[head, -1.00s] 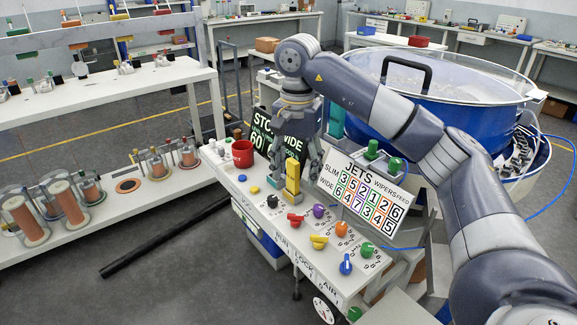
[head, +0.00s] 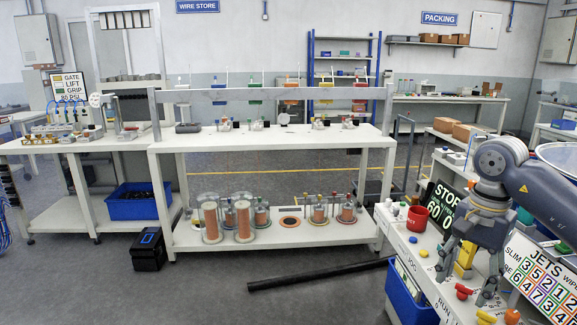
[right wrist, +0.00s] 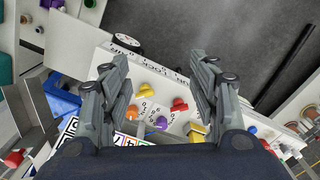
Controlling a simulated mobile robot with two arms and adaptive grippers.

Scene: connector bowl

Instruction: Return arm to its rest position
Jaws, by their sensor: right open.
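My right gripper (head: 465,286) hangs fingers-down over the white control bench (head: 425,262) at the right edge of the head view. Its two grey fingers are spread and nothing is held between them. A yellow upright block (head: 464,262) shows between and behind the fingers; I cannot tell whether they touch it. My left gripper is not in view.
A red mug (head: 417,218) and the STOP sign (head: 441,208) stand beside the arm. The JETS board (head: 540,280) stands close at the right. A two-level white bench (head: 270,142) with wire spools fills the middle. A black bar (head: 315,275) lies on the floor.

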